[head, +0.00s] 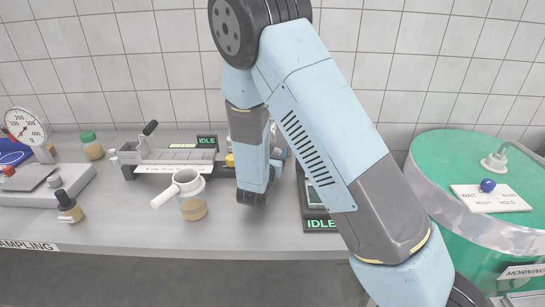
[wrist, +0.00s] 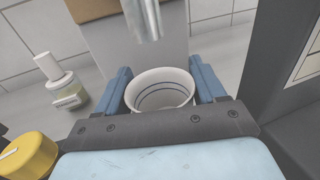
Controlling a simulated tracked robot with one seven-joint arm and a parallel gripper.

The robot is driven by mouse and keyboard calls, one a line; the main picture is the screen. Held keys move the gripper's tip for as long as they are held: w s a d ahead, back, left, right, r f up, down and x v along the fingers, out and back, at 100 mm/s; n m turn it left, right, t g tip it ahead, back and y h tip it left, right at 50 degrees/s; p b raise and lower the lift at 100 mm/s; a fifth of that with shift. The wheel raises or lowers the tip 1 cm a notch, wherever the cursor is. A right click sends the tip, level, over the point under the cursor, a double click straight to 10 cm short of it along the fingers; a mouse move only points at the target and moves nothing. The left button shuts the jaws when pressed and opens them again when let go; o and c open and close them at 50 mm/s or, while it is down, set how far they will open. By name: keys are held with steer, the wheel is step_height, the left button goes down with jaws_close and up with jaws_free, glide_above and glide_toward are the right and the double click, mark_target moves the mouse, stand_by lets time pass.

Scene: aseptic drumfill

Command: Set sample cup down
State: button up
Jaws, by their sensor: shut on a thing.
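The sample cup (wrist: 160,78) is a white round cup with dark rings inside its wall. It shows in the wrist view, and it looks empty from above. My gripper (wrist: 162,92) is shut on it, with one blue finger on each side. A metal spout (wrist: 146,20) is just above and beyond the cup's rim. The cup's underside is hidden, so I cannot tell whether it touches a surface. In the head view my own arm hides the cup and my gripper's fingers.
The grey bench (head: 130,225) carries a white handled vessel (head: 186,182), an amber jar (head: 193,208), a dial scale (head: 26,127), a green-capped jar (head: 92,147) and a device marked IDLE (head: 319,224). A green-topped drum (head: 455,165) stands right. A white-capped bottle (wrist: 56,75) and yellow lid (wrist: 30,157) flank the gripper's left.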

steer(key=shift+f, duration=0.75)
steer(key=shift+f, duration=0.15)
steer(key=o, duration=1)
steer(key=v, duration=1.2)
